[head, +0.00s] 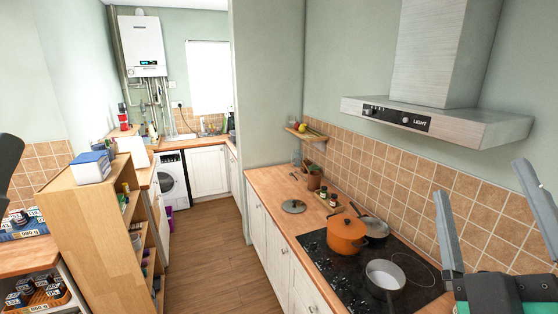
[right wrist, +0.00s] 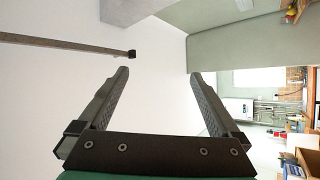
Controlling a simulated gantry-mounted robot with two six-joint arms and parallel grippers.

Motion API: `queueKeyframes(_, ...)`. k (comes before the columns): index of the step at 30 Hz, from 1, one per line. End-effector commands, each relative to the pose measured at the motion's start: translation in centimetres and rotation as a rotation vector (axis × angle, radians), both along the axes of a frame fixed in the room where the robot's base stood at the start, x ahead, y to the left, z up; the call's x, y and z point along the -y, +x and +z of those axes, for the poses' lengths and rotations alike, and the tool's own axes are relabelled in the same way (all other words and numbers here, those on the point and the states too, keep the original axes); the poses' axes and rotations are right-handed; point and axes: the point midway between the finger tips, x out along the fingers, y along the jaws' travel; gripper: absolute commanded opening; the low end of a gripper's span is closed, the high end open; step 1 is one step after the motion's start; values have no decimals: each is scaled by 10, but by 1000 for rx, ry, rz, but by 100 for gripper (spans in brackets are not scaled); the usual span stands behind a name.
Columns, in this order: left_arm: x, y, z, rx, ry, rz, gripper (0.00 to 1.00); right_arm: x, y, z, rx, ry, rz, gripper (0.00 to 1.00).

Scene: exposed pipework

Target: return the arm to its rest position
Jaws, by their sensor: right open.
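My right gripper (head: 481,178) is at the right edge of the head view, its two grey fingers pointing up and spread wide with nothing between them. It is raised in front of the tiled wall, to the right of the hob. In the right wrist view the same gripper (right wrist: 158,73) is open and empty, with a pale blank surface beyond the fingers. A dark part at the left edge of the head view (head: 9,158) seems to belong to my left arm; its jaws cannot be made out.
The hood (head: 435,120) juts out above the hob (head: 340,270). An orange pot (head: 346,237) and a saucepan (head: 385,274) stand there. A wooden shelf unit (head: 90,225) is at left, with a box (head: 90,168) on top. The floor (head: 220,265) between is clear.

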Motion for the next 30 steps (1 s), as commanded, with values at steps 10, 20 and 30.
queueKeyframes(10,0,1,22,-3,0,0,50,-64,-72,99,319,795,1030,99)
queueKeyframes(20,0,0,126,1,0,0,50,-63,-71,201,316,786,1016,99)
queueKeyframes(30,0,0,125,-1,0,0,50,-63,-70,200,315,785,1014,99)
